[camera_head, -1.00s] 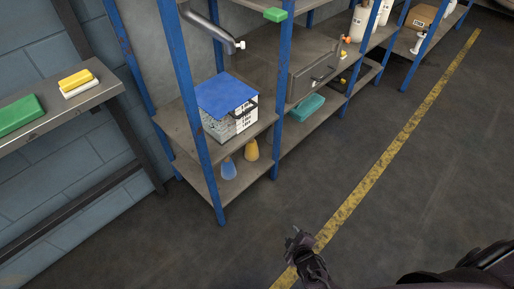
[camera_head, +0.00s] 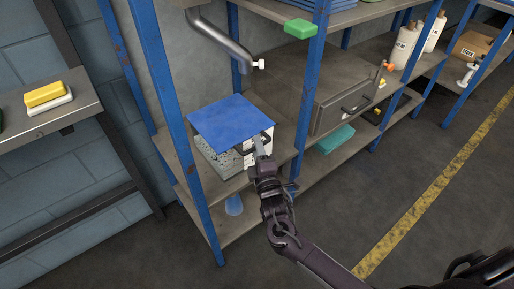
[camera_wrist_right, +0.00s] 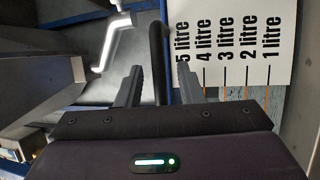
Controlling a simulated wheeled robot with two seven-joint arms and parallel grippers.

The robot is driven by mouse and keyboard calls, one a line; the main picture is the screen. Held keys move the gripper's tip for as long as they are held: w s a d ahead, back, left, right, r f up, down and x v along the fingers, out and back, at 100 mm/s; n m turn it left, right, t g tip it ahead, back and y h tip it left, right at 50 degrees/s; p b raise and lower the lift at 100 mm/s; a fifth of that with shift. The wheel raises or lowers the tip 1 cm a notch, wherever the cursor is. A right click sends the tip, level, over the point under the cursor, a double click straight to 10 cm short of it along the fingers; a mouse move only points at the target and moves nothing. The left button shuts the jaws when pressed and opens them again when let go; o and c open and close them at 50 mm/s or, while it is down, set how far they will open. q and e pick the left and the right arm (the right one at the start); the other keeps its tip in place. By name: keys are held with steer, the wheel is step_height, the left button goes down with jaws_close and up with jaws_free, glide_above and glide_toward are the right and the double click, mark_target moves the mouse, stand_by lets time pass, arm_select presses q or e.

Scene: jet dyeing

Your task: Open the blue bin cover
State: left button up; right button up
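A bin with speckled sides (camera_head: 212,157) stands on the middle shelf of the blue-posted rack. Its flat blue cover (camera_head: 230,120) lies across the top. A white label with litre marks is on its front and shows large in the right wrist view (camera_wrist_right: 232,40). A black handle (camera_wrist_right: 157,55) is at the front of the bin. My right gripper (camera_head: 261,144) is at the bin's front, near the handle. In the wrist view its two fingers (camera_wrist_right: 157,72) are apart, one on each side of the handle, with gaps visible. My left gripper is out of view.
A bent grey pipe (camera_head: 222,42) with a white tip hangs above the bin. Rack posts (camera_head: 310,85) flank the bin. The floor (camera_head: 400,200) in front is clear.

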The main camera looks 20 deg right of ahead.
steer(key=shift+w, duration=0.25)
jaws_close()
